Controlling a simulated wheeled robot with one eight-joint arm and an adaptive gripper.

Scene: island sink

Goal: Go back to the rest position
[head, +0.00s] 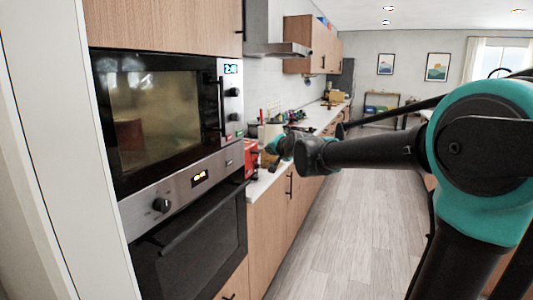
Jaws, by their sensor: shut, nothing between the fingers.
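My arm reaches in from the right of the head view and stretches left across the aisle. My gripper (271,160) is at its far end, small and partly hidden by the wrist, in front of the counter just right of the ovens. It looks shut, and no held object shows. The task names no other object.
A built-in microwave (160,110) with its door shut sits above a closed oven (195,235) at left. A counter (262,184) with a red object (251,158) and several items runs back. A range hood (275,45) hangs above. The wooden floor (350,235) is clear.

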